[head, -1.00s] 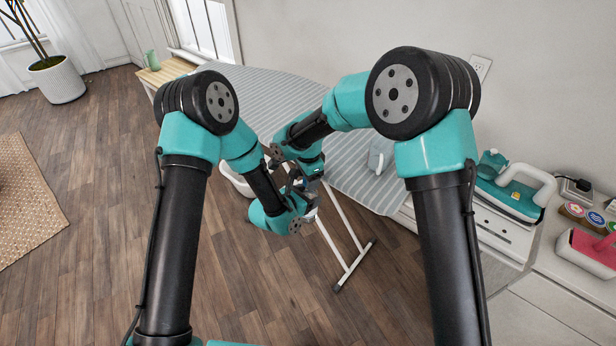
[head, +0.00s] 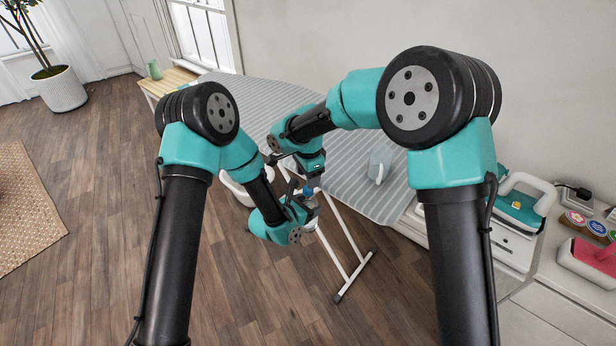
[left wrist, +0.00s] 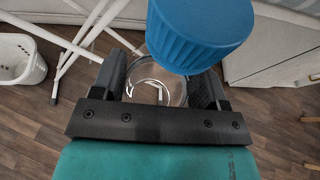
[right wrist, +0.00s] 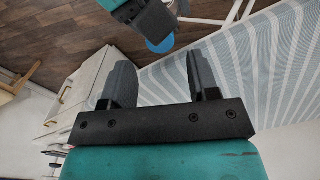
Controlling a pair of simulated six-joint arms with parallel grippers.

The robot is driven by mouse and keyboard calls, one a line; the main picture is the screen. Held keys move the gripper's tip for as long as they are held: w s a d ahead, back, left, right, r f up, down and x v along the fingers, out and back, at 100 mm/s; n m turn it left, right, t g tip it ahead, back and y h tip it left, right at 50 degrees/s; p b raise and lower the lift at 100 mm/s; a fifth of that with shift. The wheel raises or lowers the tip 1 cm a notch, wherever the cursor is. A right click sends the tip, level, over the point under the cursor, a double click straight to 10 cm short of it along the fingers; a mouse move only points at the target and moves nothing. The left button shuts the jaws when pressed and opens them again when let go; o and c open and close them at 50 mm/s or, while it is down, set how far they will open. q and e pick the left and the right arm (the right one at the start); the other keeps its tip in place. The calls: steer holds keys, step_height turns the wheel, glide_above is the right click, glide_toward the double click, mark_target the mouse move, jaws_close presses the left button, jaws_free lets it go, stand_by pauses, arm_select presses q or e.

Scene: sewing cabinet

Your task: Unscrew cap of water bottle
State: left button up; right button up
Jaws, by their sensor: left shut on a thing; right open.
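The water bottle's blue cap (left wrist: 200,35) fills the upper middle of the left wrist view. The clear bottle (left wrist: 152,86) shows below it, between the fingers of my left gripper (head: 309,203), which is shut on it. Whether the cap is still threaded on the neck I cannot tell. The cap also shows in the head view (head: 308,190), between my two grippers. My right gripper (right wrist: 160,78) is open and empty, above the cap. In the right wrist view the cap (right wrist: 160,45) lies beyond the fingertips, apart from them.
The board's white leg (head: 345,250) rises close to my left gripper. A white basket (head: 238,190) is on the floor to the left. A drawer cabinet (head: 508,240) stands at right.

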step_height(320, 180, up, 3)
steer(key=shift+f, duration=0.15)
steer(key=shift+f, duration=3.9)
steer(key=shift+c, duration=0.4)
steer(key=c, duration=0.8)
steer(key=o, duration=0.9)
steer(key=shift+o, duration=0.2)
